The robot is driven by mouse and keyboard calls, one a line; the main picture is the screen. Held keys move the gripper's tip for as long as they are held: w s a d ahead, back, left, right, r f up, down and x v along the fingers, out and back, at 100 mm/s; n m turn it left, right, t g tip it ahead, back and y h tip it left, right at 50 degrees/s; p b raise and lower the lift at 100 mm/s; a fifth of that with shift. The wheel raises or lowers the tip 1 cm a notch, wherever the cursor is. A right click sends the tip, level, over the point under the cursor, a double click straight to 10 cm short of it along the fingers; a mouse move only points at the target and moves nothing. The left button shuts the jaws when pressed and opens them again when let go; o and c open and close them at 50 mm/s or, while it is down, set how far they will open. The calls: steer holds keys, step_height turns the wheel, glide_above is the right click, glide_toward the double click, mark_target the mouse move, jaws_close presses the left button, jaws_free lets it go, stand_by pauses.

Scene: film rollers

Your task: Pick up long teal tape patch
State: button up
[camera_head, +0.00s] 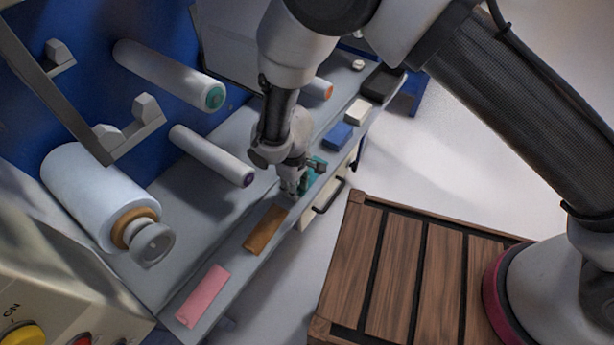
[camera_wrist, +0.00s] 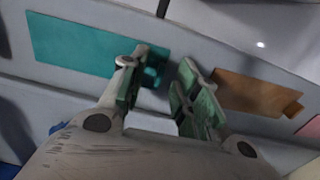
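The long teal tape patch (camera_wrist: 80,45) lies flat on the grey ledge, in the upper left of the wrist view. Its right end is partly hidden behind a finger of my gripper (camera_wrist: 165,68). In the head view only a small part of the teal patch (camera_head: 318,162) shows beside my gripper (camera_head: 291,188), which hides the rest. My gripper's fingers stand apart with nothing between them. They are over the ledge, near the patch's right end in the wrist view. Whether they touch the patch cannot be told.
A brown patch (camera_head: 266,230) and a pink patch (camera_head: 203,296) lie nearer on the ledge; a blue block (camera_head: 338,136) and a white block (camera_head: 358,111) lie farther along. Rollers (camera_head: 212,155) stick out at left. A wooden crate (camera_head: 400,260) stands at right.

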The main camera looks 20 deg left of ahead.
steer(key=shift+c, duration=0.3)
jaws_close()
